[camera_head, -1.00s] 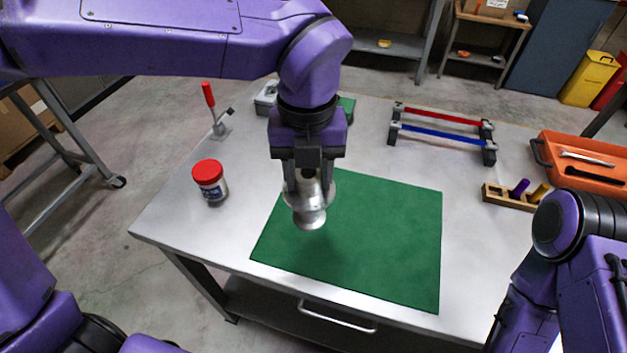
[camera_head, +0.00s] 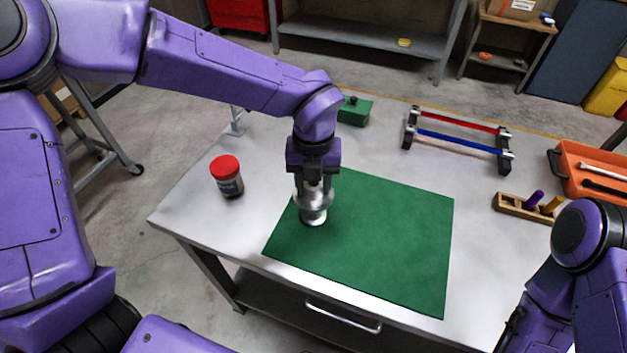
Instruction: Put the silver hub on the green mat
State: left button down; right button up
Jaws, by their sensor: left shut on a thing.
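The silver hub (camera_head: 313,213) is a round metal piece with a wide flange, upright at the left part of the green mat (camera_head: 390,240). My left gripper (camera_head: 313,186) points straight down and is shut on the upper part of the hub. The hub's base appears to be at the mat's surface, though I cannot tell whether it touches. The mat lies flat on the grey metal table. My right arm shows at the lower right, but its gripper is out of view.
A red-lidded jar (camera_head: 227,176) stands left of the mat. Behind are a green box (camera_head: 355,111) and a rack with red and blue bars (camera_head: 457,137). At right are a wooden holder (camera_head: 524,208) and an orange toolbox (camera_head: 590,170). Most of the mat is clear.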

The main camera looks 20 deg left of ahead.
pick_arm(q)
jog(key=c, duration=0.6)
grip_release()
jog(key=shift+o, duration=0.2)
notch_tip(320, 180, up, 12)
jog(key=shift+r, duration=0.15)
jog(key=shift+w, duration=0.1)
